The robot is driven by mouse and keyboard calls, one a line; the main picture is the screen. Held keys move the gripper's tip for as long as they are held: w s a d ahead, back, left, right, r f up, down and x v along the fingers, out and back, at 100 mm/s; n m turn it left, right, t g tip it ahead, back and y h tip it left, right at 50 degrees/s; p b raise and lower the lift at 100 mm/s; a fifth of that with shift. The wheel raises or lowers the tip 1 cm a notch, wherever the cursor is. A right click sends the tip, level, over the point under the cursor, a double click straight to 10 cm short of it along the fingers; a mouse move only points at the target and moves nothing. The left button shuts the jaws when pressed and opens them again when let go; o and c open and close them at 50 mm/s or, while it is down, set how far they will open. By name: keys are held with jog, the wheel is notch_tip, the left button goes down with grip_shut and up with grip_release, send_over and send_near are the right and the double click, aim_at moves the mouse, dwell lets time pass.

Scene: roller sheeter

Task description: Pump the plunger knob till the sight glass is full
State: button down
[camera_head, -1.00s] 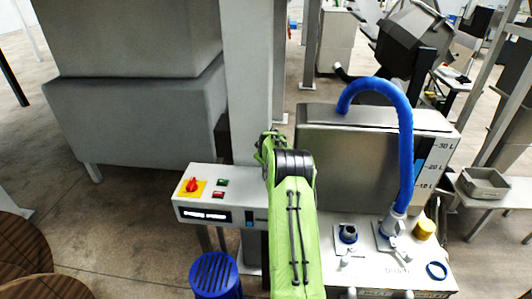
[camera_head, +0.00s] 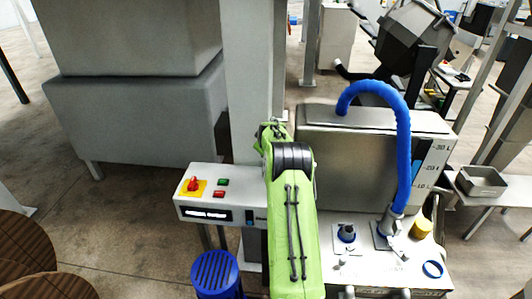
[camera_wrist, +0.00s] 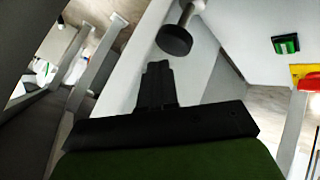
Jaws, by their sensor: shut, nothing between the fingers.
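In the wrist view my gripper (camera_wrist: 157,72) is shut with nothing between its black fingers. Just beyond the fingertips is a round black plunger knob (camera_wrist: 174,40) on a pale metal rod. It appears apart from the fingers. In the head view the knob and my gripper are hidden behind my green arm. The sight glass (camera_head: 417,162) is a narrow upright strip on the right of the steel tank (camera_head: 345,150), beside marks of 10, 20 and 30 L. Blue shows in it; the exact level is too small to read.
A control box (camera_head: 215,196) with a red knob on yellow and green and red buttons stands left of my arm. A blue hose (camera_head: 405,130) arches from the tank to a fitting. A blue ribbed drum (camera_head: 215,272) stands below the box.

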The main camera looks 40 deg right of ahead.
jog(key=shift+r+p, duration=1.45)
jog(key=shift+r, duration=1.1)
